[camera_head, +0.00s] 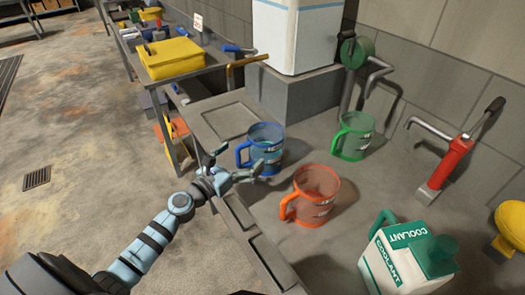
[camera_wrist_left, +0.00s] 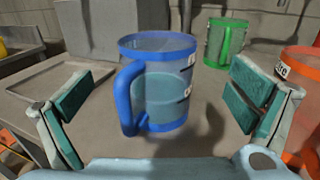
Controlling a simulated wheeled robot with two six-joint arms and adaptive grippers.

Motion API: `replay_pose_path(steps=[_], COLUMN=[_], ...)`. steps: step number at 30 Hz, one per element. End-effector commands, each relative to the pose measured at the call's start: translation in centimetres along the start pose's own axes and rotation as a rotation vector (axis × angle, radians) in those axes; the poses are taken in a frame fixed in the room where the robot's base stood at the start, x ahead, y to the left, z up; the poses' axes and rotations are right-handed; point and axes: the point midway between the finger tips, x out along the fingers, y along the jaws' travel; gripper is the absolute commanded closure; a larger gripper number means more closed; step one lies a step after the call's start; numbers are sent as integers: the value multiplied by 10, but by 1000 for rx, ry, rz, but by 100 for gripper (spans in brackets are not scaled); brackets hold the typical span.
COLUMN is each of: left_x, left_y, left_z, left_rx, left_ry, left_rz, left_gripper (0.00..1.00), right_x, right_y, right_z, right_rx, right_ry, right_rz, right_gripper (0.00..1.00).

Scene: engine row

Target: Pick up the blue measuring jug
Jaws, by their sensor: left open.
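The blue measuring jug (camera_head: 266,146) is a clear jug with a blue rim and blue handle, upright on the grey bench. In the left wrist view the jug (camera_wrist_left: 165,85) stands upright between and beyond my open fingers, its handle toward the camera and a little left; liquid seems to show inside. My left gripper (camera_head: 240,165) is open and close in front of the jug, at its handle side. In the left wrist view the gripper's fingers (camera_wrist_left: 157,100) are spread on both sides of the jug, with visible gaps. My right gripper is not in view.
An orange jug (camera_head: 314,194) stands close to the right, a green jug (camera_head: 353,136) behind. A coolant container (camera_head: 405,262), a red pump tool (camera_head: 455,160) and a yellow object (camera_head: 510,228) are farther right. A shallow tray (camera_head: 228,120) lies left of the blue jug.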

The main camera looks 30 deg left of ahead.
Motion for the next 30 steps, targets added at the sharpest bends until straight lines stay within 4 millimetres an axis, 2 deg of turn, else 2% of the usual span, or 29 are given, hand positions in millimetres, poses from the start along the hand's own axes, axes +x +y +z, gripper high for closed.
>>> replay_pose_path(steps=[3,8,15,22,23,30], left_x=[26,43,86,91,91,91], left_y=[0,0,3,3,3,3], left_z=[1,0,4,4,4,4], left_rx=[-2,-2,-1,1,1,1], left_ry=[-2,1,0,2,2,2], left_rz=[2,1,0,0,0,0], left_gripper=[0,0,0,0,2,40], right_x=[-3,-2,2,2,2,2], right_y=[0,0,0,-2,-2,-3], right_z=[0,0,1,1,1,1], right_rx=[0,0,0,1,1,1], right_ry=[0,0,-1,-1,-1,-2], right_rz=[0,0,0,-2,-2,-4], right_gripper=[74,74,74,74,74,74])
